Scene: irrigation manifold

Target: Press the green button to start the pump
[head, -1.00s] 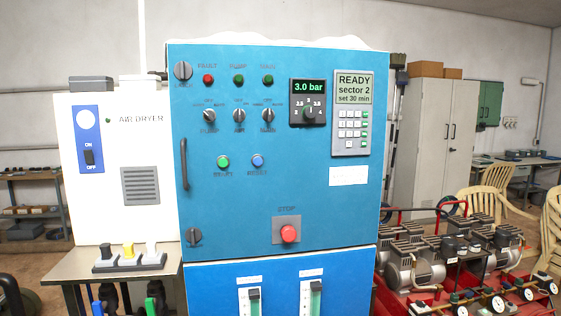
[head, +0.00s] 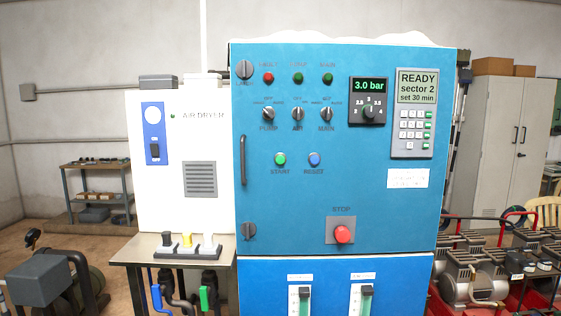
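The green START button (head: 280,159) is on the blue control cabinet (head: 300,215), left of the blue RESET button (head: 314,159). Its label is printed below it. The red STOP button (head: 342,234) is lower on the same panel. The display (head: 417,88) reads READY, sector 2, set 30 min. The pressure readout (head: 369,86) shows 3.0 bar. Neither of my grippers is in view, and nothing covers the START button.
A white air dryer (head: 205,130) stands left of the cabinet. A small table (head: 125,253) in front of it carries several levers. A vertical handle (head: 243,160) is at the panel's left edge. Compressors (head: 470,275) stand at the lower right.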

